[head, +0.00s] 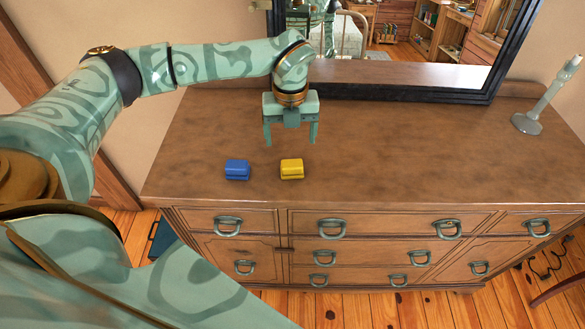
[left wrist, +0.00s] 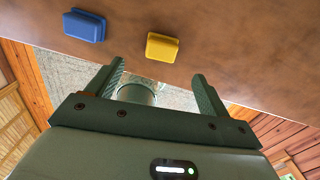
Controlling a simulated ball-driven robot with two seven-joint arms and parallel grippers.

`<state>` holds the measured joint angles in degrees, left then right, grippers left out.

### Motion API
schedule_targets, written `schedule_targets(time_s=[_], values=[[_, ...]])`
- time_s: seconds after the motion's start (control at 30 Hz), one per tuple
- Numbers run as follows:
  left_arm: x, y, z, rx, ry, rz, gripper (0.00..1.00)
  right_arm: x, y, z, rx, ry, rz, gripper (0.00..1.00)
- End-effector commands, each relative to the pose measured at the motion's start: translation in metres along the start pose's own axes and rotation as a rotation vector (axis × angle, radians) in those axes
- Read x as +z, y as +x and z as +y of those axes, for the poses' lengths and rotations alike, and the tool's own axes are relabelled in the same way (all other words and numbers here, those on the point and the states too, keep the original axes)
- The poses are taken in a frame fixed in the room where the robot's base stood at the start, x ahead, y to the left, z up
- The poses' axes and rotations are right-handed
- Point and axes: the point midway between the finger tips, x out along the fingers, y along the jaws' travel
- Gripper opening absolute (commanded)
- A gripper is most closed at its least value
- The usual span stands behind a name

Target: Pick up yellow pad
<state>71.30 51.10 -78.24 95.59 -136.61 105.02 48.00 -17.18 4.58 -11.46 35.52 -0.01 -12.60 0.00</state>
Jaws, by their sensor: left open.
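The yellow pad (head: 292,169) lies on the wooden dresser top near its front edge. It also shows in the left wrist view (left wrist: 162,47), beyond the fingertips and between their lines. A blue pad (head: 237,170) lies to its left, with a gap between them, and shows in the left wrist view (left wrist: 85,25) too. My left gripper (head: 291,142) is open and empty, pointing down just behind the yellow pad in the head view. Its two fingers (left wrist: 158,72) are apart and touch neither pad. My right gripper is not in view.
The dresser top (head: 420,150) is clear to the right of the pads. A dark-framed mirror (head: 400,95) stands at the back. A pale candlestick (head: 540,100) with a candle stands at the far right. Drawers with metal handles (head: 332,228) face the front.

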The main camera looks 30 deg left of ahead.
Motion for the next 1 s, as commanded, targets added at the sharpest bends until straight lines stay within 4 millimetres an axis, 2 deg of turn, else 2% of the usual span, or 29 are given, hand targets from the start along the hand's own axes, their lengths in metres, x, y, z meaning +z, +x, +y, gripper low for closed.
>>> schedule_targets(time_s=[0.03,0.13,0.37,0.63,0.73,0.93,0.97,1.0], values=[[-0.001,0.015,0.000,0.002,0.001,0.003,0.80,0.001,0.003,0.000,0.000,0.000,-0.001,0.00],[-0.001,0.035,0.000,0.001,0.000,0.004,0.80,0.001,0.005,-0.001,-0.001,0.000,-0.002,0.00],[-0.001,0.056,-0.001,-0.003,0.003,0.002,0.80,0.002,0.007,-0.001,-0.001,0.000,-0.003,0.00],[-0.003,0.098,-0.003,-0.002,0.002,0.003,0.80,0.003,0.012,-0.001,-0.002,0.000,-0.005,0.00],[-0.003,0.104,-0.004,-0.004,0.003,0.002,0.80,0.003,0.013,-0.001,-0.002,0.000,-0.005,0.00],[-0.003,0.105,-0.004,-0.004,0.004,0.002,0.80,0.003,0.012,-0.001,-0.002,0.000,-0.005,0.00],[-0.003,0.105,-0.004,-0.004,0.004,0.002,0.77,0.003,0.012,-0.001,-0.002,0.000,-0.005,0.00],[-0.003,0.105,-0.004,-0.004,0.004,0.002,0.66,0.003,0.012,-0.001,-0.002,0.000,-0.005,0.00]])
